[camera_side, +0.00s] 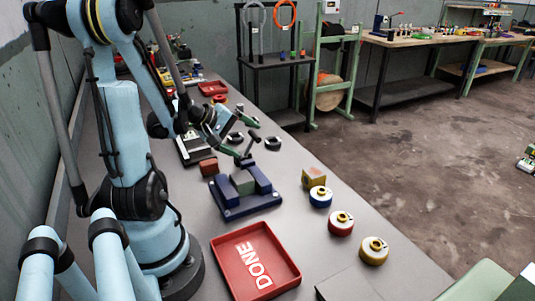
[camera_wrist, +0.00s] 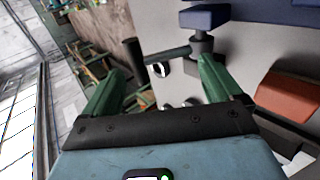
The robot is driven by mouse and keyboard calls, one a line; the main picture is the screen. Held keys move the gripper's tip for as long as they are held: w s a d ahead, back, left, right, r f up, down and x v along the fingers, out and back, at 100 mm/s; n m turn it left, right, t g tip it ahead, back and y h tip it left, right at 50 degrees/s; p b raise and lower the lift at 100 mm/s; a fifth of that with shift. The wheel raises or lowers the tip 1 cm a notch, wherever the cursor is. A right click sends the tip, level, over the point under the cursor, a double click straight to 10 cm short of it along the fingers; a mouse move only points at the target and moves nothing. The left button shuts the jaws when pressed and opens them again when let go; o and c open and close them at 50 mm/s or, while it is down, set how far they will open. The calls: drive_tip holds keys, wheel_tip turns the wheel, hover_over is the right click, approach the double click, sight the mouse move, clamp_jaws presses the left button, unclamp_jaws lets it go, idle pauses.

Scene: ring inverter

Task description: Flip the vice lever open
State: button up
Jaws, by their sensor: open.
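My gripper (camera_side: 240,138) is open and empty close to the lever. In the wrist view its two green fingers (camera_wrist: 163,78) are spread, with the lever ahead of and between them. I cannot tell whether they touch it.
A red DONE tray (camera_side: 255,262) lies in front. Blue, red and yellow round pieces (camera_side: 341,222) and a yellow block (camera_side: 314,178) line the right edge. A red-brown block (camera_side: 208,167) is left of the vice. Dark rings (camera_side: 273,143) lie behind it.

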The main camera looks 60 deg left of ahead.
wheel_tip(320, 180, up, 4)
drive_tip(key=shift+d+r, duration=0.1)
drive_tip(key=shift+d, duration=0.05)
drive_tip(key=w+d+r, duration=0.2)
drive_tip(key=d+r, duration=0.4)
drive_tip(key=d, duration=0.5)
drive_tip(key=shift+w+r, duration=0.15)
drive_tip(key=shift+r, duration=0.15)
drive_tip(key=shift+d, duration=0.1)
drive_tip(key=shift+c, duration=0.2)
